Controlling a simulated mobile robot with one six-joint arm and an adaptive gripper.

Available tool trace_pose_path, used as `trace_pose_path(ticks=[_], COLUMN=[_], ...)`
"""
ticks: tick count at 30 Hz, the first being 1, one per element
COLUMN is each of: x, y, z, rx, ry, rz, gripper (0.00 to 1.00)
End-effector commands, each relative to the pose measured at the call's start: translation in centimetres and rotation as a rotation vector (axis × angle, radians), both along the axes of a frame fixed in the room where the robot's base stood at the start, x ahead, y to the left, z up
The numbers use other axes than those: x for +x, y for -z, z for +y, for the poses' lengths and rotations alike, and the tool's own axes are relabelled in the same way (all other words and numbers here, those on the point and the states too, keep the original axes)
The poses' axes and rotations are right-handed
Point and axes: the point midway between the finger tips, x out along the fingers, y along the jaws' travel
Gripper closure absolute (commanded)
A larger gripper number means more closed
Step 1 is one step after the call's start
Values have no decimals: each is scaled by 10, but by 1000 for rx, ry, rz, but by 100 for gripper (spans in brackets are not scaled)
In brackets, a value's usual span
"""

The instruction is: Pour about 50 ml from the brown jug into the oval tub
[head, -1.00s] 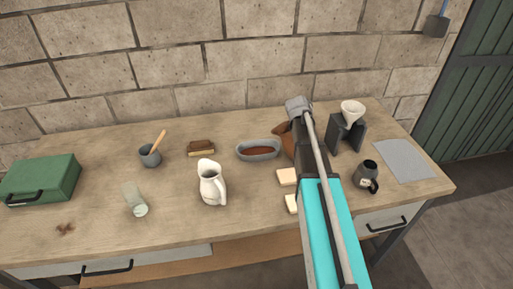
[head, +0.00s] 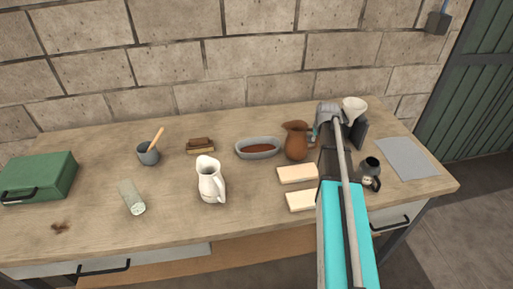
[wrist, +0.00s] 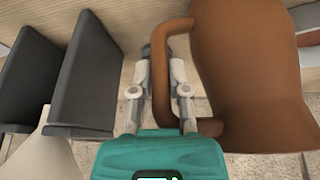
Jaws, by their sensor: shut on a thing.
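The brown jug (head: 297,143) stands upright, or nearly so, just right of the oval tub in the head view. I cannot tell whether its base touches the bench. The grey oval tub (head: 258,157) has brown contents inside. My gripper (wrist: 160,75) is shut on the jug's handle, with one finger on each side of it in the wrist view. The jug's body also fills the right of the wrist view (wrist: 245,75). In the head view my arm hides most of the gripper.
A white jug (head: 209,181), a glass (head: 131,197) and a grey cup (head: 148,154) stand to the left. Two pale blocks (head: 297,174) lie in front of the brown jug. A dark stand with a white funnel (head: 354,108) and a dark mug (head: 370,171) are close on the right.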

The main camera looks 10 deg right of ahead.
Motion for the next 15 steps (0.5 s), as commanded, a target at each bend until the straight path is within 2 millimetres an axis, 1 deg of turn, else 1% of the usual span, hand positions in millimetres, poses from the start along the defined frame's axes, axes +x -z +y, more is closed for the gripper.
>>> trace_pose_path(ticks=[1,4,15], x=[0,-1,-1], y=[4,6,7], z=[-1,-2,-3], rx=[14,36,59], ry=[1,1,1], rz=[-5,-12,-20], gripper=[100,100,100])
